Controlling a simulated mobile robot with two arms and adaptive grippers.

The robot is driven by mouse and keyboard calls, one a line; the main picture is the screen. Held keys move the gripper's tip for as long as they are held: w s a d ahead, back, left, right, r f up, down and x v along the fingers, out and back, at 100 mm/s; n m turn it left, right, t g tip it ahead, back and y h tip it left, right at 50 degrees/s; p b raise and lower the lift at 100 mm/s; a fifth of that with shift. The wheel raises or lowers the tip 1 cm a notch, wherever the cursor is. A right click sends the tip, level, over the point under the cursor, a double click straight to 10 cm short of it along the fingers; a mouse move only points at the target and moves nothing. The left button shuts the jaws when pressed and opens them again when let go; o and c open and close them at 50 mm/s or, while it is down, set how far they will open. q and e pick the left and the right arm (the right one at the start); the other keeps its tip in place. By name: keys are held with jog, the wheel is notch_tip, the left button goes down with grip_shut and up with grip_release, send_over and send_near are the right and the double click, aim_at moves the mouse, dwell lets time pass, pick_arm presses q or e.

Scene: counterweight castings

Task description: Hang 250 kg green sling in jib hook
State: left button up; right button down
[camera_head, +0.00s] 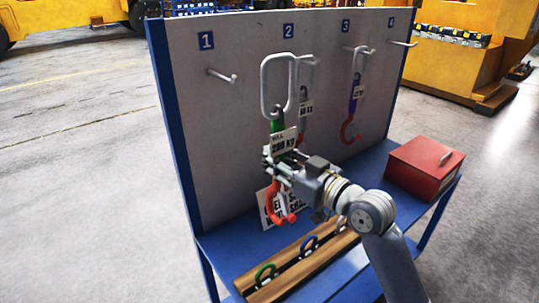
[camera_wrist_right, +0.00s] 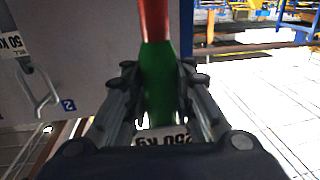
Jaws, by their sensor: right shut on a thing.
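The green sling (camera_head: 277,123) hangs upright in front of the rack board, with a long grey link (camera_head: 264,88) on top, a white tag (camera_head: 283,141) and a red hook (camera_head: 278,210) at the bottom. My right gripper (camera_head: 274,160) is shut on the sling just below the tag. In the right wrist view the green body (camera_wrist_right: 160,80) runs between the two fingers, and the tag reads 250 KG. From the head I cannot tell whether its link touches peg 2 behind it. The jib hook is not recognisable in these views. My left gripper is not in view.
A grey sling (camera_head: 304,98) hangs at peg 2 and a purple sling (camera_head: 354,92) at peg 3. Peg 1 (camera_head: 222,76) and peg 4 (camera_head: 403,43) are bare. A red box (camera_head: 425,166) and a wooden shackle holder (camera_head: 323,255) sit on the blue bench. Open floor lies left.

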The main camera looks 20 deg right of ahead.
jog(key=a+v, duration=0.1)
jog(key=v, duration=0.8)
jog(key=shift+s+r+b, duration=0.2)
jog(key=shift+s+b, duration=0.2)
jog(key=shift+s, duration=0.1)
dwell(0.6)
jog(key=shift+d, duration=0.1)
jog(key=shift+f, duration=0.1)
dwell(1.1)
